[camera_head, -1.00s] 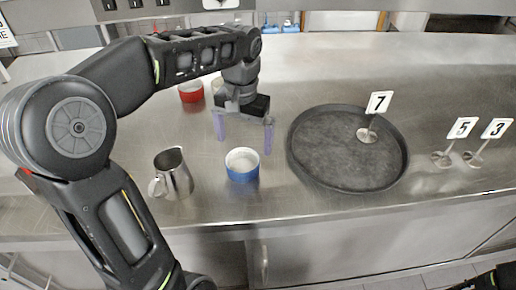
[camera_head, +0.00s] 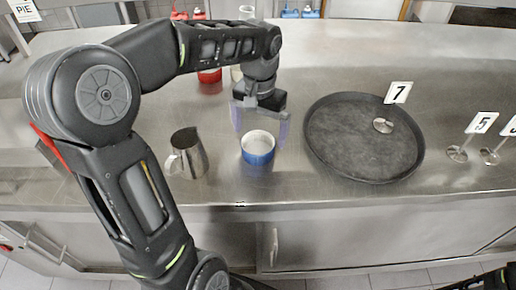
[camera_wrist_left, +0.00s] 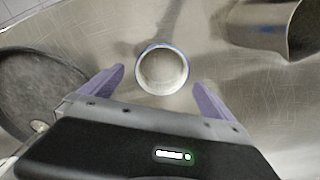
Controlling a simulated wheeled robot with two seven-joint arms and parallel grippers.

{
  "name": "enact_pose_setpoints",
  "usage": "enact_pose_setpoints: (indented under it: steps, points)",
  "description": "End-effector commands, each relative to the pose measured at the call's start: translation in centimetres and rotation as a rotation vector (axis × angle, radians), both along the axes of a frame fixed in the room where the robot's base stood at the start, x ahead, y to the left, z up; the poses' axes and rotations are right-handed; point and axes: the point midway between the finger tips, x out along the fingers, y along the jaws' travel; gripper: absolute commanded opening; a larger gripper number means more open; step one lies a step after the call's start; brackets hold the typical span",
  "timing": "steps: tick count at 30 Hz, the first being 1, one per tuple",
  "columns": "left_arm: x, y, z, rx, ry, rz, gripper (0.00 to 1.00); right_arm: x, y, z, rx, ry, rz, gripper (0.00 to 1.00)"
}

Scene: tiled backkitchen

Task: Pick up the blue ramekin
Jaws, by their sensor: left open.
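The blue ramekin (camera_head: 257,150) is a small round dish with a blue outside and a white inside. It stands upright on the steel counter. My left gripper (camera_head: 260,125) is open and empty, with its purple fingers just behind and to either side of the ramekin in the head view. In the left wrist view, the ramekin (camera_wrist_left: 162,70) lies ahead of and between the two spread fingertips (camera_wrist_left: 157,76). I cannot tell the exact height of the fingers above the counter. My right gripper is not seen.
A steel pitcher (camera_head: 188,154) stands left of the ramekin. A round black tray (camera_head: 345,150) lies to the right, with a number 7 card holder (camera_head: 383,125) on it. Number holders (camera_head: 457,153) stand farther right. A red ramekin (camera_head: 210,76) is behind my left arm.

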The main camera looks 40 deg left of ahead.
Motion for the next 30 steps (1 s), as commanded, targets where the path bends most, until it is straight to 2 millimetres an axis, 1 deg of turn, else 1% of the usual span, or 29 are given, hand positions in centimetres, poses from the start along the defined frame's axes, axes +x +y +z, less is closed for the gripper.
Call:
enact_pose_setpoints:
  steps: [6,9,11,29,30]
  points:
    - [-0.6,0.1,-2.8,-0.001,0.006,0.000,1.00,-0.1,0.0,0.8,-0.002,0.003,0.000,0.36]
    - [-0.5,0.1,-4.2,-0.001,0.005,0.001,1.00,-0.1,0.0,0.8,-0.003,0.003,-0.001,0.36]
    - [-0.5,0.1,-4.6,0.000,0.003,0.001,1.00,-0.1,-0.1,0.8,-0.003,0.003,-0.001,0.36]
    - [-0.4,0.1,-4.8,0.000,0.001,0.000,1.00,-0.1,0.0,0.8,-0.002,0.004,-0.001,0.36]
    - [-0.4,0.1,-4.8,0.000,0.001,0.000,0.98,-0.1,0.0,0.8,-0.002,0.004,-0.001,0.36]
